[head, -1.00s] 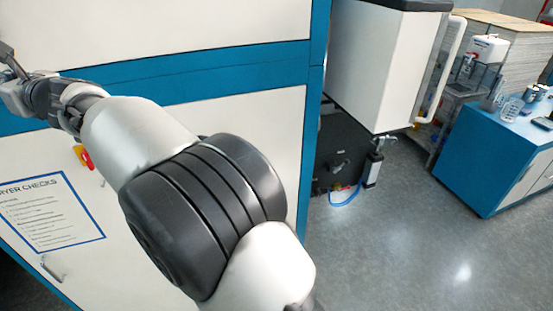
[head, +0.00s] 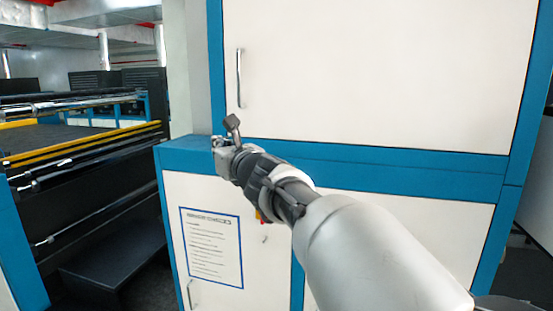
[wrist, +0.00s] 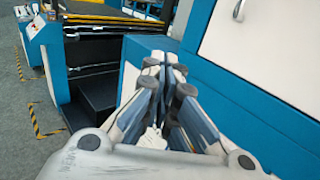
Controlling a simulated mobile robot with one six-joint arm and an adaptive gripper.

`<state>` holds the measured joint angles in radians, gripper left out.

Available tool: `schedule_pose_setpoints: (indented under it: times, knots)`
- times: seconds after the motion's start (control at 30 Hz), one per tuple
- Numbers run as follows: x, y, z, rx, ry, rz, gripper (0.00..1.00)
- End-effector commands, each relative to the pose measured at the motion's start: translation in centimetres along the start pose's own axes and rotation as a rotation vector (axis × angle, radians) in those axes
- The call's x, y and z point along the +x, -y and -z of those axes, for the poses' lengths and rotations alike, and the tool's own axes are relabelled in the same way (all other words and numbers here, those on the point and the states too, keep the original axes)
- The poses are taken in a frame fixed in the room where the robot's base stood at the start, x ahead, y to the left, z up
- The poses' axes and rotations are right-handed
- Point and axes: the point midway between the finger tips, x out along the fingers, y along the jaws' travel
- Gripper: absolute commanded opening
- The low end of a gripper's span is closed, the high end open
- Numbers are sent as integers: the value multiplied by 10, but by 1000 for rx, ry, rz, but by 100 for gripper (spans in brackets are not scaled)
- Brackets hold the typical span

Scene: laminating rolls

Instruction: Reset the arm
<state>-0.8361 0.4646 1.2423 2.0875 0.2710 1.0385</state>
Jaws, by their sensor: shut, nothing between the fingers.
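My arm reaches in from the lower right in the head view. My gripper (head: 226,133) is at its far end, in front of the white and blue cabinet (head: 390,70). In the wrist view my gripper (wrist: 165,62) has its fingers together and holds nothing. Its fingertips point towards the blue ledge of the cabinet and the dark machine beyond. I cannot tell the exact gap between gripper and cabinet.
A notice sheet (head: 211,247) is on the lower cabinet door. The upper door has a metal handle (head: 239,77). A dark step (head: 115,270) and a machine with yellow rails (head: 85,142) stand at left. Open floor (wrist: 30,130) shows in the wrist view.

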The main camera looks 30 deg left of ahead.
Motion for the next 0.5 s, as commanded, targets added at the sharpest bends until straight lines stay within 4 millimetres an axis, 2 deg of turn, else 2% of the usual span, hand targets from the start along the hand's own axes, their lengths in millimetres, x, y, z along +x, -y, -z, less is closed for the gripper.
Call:
schedule_pose_setpoints:
  times: [0.2,0.5]
  knots:
    - [-24,-26,1,0,2,-2,0]
    - [-32,-33,0,-1,0,0,0]
